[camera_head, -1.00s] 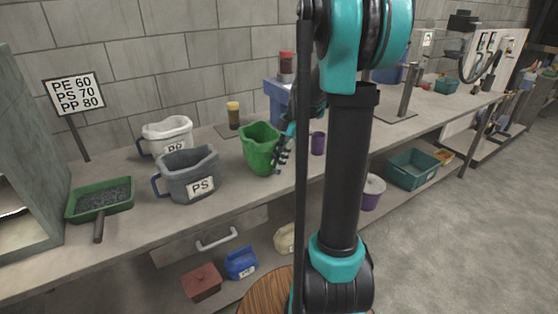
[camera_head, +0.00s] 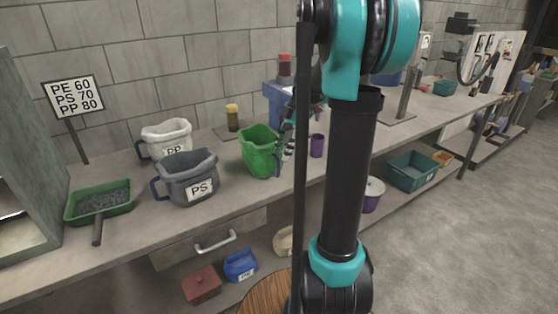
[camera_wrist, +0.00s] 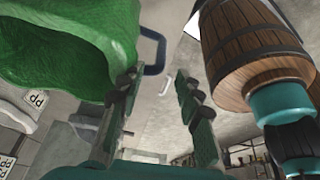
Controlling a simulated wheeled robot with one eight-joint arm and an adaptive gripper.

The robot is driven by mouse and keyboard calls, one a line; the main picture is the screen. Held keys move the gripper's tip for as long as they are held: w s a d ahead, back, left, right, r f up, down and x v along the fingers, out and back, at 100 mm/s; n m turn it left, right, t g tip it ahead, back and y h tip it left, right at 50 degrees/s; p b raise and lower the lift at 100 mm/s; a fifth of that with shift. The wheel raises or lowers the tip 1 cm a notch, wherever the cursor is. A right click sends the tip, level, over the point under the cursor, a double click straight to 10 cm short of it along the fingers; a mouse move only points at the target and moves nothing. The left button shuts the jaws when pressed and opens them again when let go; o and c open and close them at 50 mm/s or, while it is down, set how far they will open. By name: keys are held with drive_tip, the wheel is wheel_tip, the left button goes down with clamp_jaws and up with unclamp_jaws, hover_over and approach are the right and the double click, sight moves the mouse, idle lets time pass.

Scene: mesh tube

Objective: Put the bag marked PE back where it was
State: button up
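A green bag (camera_head: 259,151) stands upright on the workbench, right of the grey bag marked PS (camera_head: 188,178) and the white bag marked PP (camera_head: 167,141). No PE mark shows on the green bag from here. My gripper (camera_head: 289,146) is just right of the green bag, partly hidden by my arm. In the wrist view my gripper (camera_wrist: 160,110) has its fingers apart with nothing between them. The green bag (camera_wrist: 70,40) fills the upper left there. A dark blue handle (camera_wrist: 153,50) at its right lies beyond the fingertips.
A sign (camera_head: 73,97) lists PE 60, PS 70, PP 80. A green tray of dark granules (camera_head: 99,201) is at the left. A purple cup (camera_head: 317,146) and a blue machine (camera_head: 276,104) stand near my gripper. A teal crate (camera_head: 412,171) is on the lower shelf.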

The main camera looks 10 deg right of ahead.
drive_tip(key=v, duration=0.7)
